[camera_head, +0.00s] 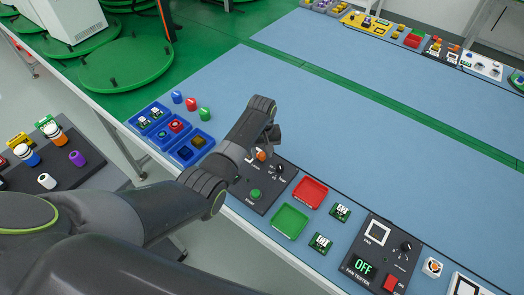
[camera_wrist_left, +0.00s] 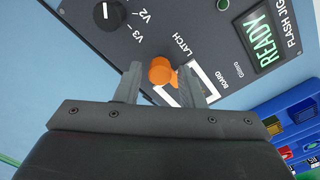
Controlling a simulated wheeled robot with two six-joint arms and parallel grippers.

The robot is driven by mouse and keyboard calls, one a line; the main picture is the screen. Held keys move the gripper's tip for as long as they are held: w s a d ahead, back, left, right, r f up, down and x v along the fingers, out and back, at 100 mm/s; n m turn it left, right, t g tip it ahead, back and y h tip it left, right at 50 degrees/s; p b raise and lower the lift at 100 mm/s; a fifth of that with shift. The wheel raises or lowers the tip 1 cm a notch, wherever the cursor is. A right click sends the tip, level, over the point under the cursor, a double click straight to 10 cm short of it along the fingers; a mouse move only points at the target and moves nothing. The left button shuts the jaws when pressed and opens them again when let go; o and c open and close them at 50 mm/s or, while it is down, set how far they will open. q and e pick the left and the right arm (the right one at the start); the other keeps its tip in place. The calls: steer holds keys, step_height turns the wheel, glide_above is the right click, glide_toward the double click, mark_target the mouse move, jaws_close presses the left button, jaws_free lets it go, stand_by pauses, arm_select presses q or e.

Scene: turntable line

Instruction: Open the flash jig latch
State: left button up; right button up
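The flash jig (camera_head: 271,196) is a dark panel at the blue table's near edge, below my left gripper (camera_head: 270,138) in the head view. Its orange latch (camera_wrist_left: 161,71), labelled LATCH, shows in the left wrist view and also beside the gripper in the head view (camera_head: 261,155). In the wrist view my left gripper (camera_wrist_left: 158,80) is open, one finger on each side of the orange knob. I cannot tell whether either finger touches it. A white-framed board slot (camera_wrist_left: 205,80) is partly hidden by a finger. The jig's display (camera_wrist_left: 262,36) reads READY. My right gripper is out of view.
Black knob (camera_head: 280,169) and green start button (camera_head: 255,193) sit on the jig. Blue bins (camera_head: 208,137) are left, red tray (camera_head: 323,187) and green tray (camera_head: 276,222) right, then fan tester (camera_head: 408,233) reading OFF. The table's middle is clear.

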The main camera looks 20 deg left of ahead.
arm_select(q)
jaws_close()
steer(key=shift+r, duration=0.1)
steer(key=m+p, duration=0.2)
steer(key=m, duration=0.1)
steer(key=shift+r, duration=0.1)
steer(key=m+p, duration=0.2)
steer(key=m, duration=0.1)
steer(key=shift+m, duration=0.3)
steer(key=m+p, duration=0.1)
steer(key=m, duration=0.4)
steer(key=shift+m+p, duration=0.3)
steer(key=m+p, duration=0.1)
steer(key=m, duration=0.4)
steer(key=shift+d+m, duration=0.1)
steer(key=shift+m, duration=0.2)
